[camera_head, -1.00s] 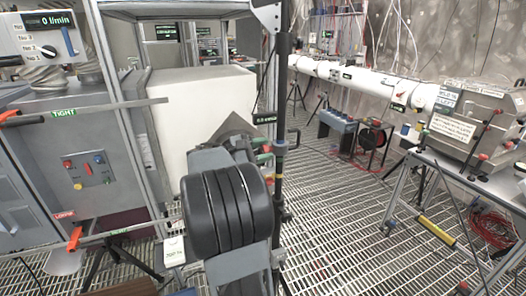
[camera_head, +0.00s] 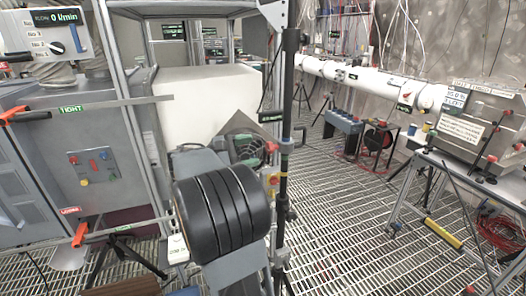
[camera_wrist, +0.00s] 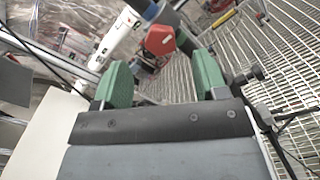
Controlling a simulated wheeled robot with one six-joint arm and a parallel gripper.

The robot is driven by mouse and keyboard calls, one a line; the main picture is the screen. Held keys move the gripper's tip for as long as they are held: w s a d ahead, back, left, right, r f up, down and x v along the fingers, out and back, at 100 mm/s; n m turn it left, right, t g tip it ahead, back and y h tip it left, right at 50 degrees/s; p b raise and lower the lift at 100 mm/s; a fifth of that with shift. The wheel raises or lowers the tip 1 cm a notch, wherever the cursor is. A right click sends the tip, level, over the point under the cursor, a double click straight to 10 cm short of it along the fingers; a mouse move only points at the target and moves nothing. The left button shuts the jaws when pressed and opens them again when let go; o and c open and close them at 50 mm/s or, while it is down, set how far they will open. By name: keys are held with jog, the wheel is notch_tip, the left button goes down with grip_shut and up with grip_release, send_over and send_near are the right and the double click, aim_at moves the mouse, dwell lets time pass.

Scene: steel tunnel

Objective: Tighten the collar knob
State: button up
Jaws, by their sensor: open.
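A blue-grey collar (camera_head: 286,142) sits around a black upright pole (camera_head: 288,85) in the head view. A red knob (camera_head: 270,146) shows at the collar's left side. In the wrist view a red knob (camera_wrist: 160,39) appears beyond and between the fingertips, with a blue-grey part above it. My gripper (camera_head: 249,151) is left of the pole, partly hidden by my black wrist. In the wrist view my gripper (camera_wrist: 164,84) has two green fingers spread apart with nothing between them. The knob looks apart from the fingers; the exact gap cannot be told.
A grey cabinet (camera_head: 100,145) with red-handled levers and a white box (camera_head: 205,108) stand at the left. A bench with a steel box (camera_head: 478,130) stands at the right. The grating floor (camera_head: 350,220) is largely open between.

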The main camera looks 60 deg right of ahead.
jog(key=v, duration=0.7)
jog(key=shift+w+a+b, duration=0.25)
jog(key=shift+b, duration=0.1)
